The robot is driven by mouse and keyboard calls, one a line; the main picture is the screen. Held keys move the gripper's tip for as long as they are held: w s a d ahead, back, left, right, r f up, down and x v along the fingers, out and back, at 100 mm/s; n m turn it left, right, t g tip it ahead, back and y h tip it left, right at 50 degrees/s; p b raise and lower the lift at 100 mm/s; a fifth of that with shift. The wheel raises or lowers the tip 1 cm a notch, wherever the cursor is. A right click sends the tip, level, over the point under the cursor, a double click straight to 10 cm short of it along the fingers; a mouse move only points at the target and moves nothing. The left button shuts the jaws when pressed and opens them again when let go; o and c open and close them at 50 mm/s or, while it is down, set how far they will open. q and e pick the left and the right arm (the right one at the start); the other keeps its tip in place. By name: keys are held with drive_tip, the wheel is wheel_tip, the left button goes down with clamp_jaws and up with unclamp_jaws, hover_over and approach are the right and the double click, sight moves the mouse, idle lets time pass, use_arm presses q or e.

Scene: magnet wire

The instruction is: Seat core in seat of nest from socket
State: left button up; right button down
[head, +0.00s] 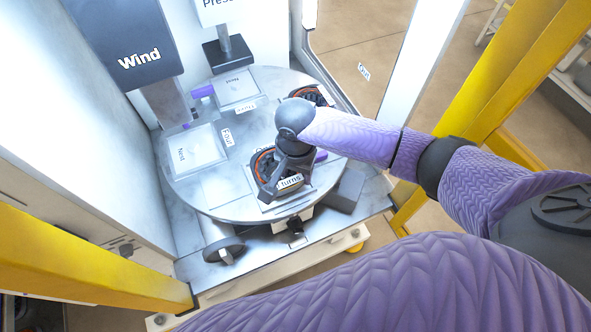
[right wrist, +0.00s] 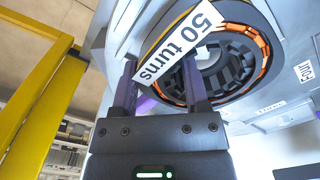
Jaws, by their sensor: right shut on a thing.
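A core (right wrist: 235,65), a dark ring with orange windings and a "50 turns" tag, is at my right gripper (right wrist: 160,90) in the right wrist view. The right fingers are shut on it, one on each side of its tagged edge. In the head view the core (head: 262,162) sits low over the near part of the round turntable, partly hidden by my right gripper (head: 285,178). I cannot tell if it touches the seat below. Nest plates (head: 190,150) lie on the turntable, some marked "Nest". The socket cannot be told apart. My left gripper is not in view.
The round turntable (head: 215,195) bears a second orange-wound core (head: 318,95) at its far right. A "Wind" station (head: 135,55) and a "Press" station (head: 225,50) stand behind it. Yellow posts (head: 90,265) frame the cell on both sides.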

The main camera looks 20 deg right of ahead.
drive_tip(key=shift+r, duration=0.1)
drive_tip(key=shift+f, duration=0.4)
idle(0.5)
unclamp_jaws()
drive_tip(key=shift+r, duration=0.1)
wheel_tip(320, 180, up, 5)
drive_tip(key=p, duration=0.6)
wheel_tip(320, 180, up, 10)
drive_tip(key=p, duration=0.2)
idle(0.4)
